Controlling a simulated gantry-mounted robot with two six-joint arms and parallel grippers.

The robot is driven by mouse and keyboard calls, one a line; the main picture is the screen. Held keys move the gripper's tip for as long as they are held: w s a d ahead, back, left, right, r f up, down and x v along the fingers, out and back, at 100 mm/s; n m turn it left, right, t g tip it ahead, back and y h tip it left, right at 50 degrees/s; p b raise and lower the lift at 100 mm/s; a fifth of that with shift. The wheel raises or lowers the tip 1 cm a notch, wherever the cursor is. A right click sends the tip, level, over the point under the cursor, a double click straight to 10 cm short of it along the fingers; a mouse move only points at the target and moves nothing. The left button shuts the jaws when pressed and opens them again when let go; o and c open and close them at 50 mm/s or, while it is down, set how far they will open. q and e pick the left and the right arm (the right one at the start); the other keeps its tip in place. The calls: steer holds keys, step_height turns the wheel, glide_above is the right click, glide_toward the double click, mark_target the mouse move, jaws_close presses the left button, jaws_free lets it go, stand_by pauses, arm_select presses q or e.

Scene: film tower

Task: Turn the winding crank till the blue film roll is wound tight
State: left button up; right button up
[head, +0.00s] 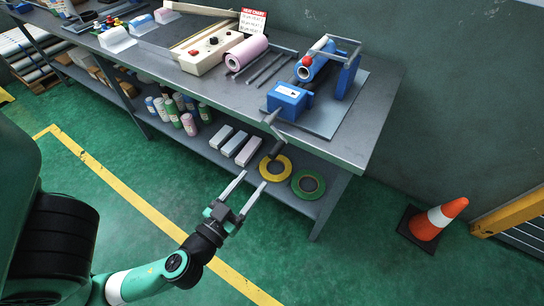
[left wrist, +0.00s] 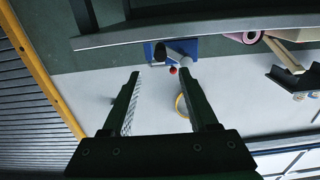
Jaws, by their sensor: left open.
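The blue film roll (head: 314,62) sits on a winding stand at the right end of the bench, beneath a grey bar frame. A blue winder box (head: 289,97) stands in front of it. The winding crank (head: 271,121) comes off the box's front and hangs over the bench edge, its dark handle pointing down. My left gripper (head: 254,179) is open and empty, in front of and below the crank, apart from it. In the left wrist view the open fingers (left wrist: 161,73) point toward the blue box (left wrist: 203,45) and the crank's dark handle (left wrist: 160,52). My right gripper is not in view.
The bench front edge (head: 335,160) is close to my gripper. The lower shelf holds yellow (head: 264,172) and green tape rolls (head: 296,187), pale blocks and several cans. A pink roll (head: 236,62) lies left of the winder. An orange cone (head: 436,220) stands right; the floor ahead is clear.

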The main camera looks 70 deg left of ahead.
mark_target(271, 157)
arm_select(q)
steer(key=p+x, duration=0.1)
steer(key=x, duration=0.2)
steer(key=p+x, duration=0.1)
steer(key=x, duration=0.2)
steer(key=p+x, duration=0.1)
steer(key=x, duration=0.2)
steer(key=shift+w+a+r, duration=0.2)
steer(key=shift+a+r, duration=0.05)
steer(key=shift+w+a+f+p, duration=0.15)
steer(key=shift+w+a+p, duration=0.2)
steer(key=shift+w, duration=0.1)
jaws_close()
stand_by(0.6)
